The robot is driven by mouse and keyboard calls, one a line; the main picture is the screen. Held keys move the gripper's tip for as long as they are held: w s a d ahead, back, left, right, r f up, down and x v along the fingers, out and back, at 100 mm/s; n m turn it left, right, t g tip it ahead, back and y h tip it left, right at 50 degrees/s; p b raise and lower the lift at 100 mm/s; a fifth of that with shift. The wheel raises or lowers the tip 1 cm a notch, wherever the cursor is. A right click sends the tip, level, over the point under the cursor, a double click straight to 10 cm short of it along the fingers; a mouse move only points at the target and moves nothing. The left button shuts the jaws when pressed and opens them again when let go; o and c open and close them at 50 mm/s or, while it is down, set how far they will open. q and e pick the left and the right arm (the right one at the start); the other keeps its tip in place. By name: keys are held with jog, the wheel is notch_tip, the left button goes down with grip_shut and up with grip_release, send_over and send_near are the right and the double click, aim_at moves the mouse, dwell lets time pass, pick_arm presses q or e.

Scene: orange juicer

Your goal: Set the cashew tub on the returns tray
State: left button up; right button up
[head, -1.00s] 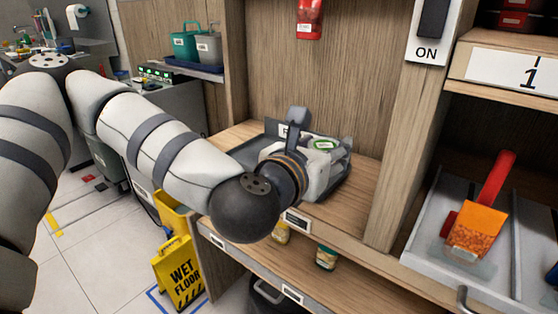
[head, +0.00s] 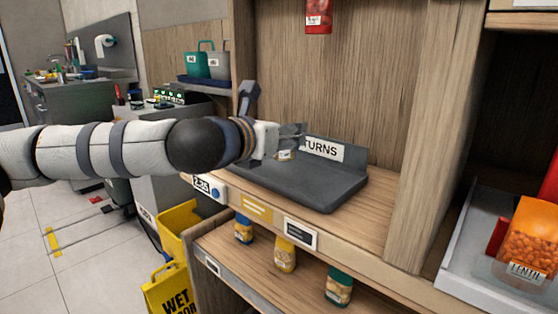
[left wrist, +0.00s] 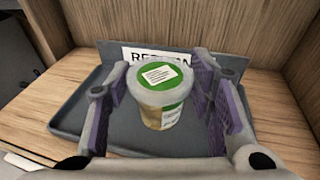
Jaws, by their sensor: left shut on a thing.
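The cashew tub (left wrist: 160,97) has a white-rimmed, green lid with a white label and shows upright in the left wrist view. My left gripper (head: 292,140) is shut on it, with purple-padded fingers on both sides. In the head view only a small part of the tub (head: 286,154) shows below the fingers. The returns tray (head: 318,190) is dark grey with a raised back bearing a RETURNS sign, partly covered by my gripper. The tub is over the tray's rear left part; I cannot tell whether its base touches. My right gripper is out of view.
The tray lies on a wooden shelf (head: 375,222) with upright panels behind and at right. A red packet (head: 318,15) hangs above. Several jars stand on the lower shelf (head: 305,290). A bin with an orange lentil pack (head: 527,242) is at right. The tray's front is clear.

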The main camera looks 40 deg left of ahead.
pick_arm(q)
jog(key=f, duration=0.1)
jog(key=a+f+b, duration=0.1)
jog(key=f, duration=0.1)
jog(key=w+f, duration=0.1)
jog(key=f, duration=0.1)
jog(key=shift+a+f, duration=0.2)
jog(key=shift+a, duration=0.2)
jog(key=shift+f+b, duration=0.15)
jog(key=shift+b, duration=0.15)
jog(key=o, duration=0.7)
jog(key=shift+f, duration=0.1)
jog(key=o, duration=0.5)
jog(key=shift+c, duration=0.2)
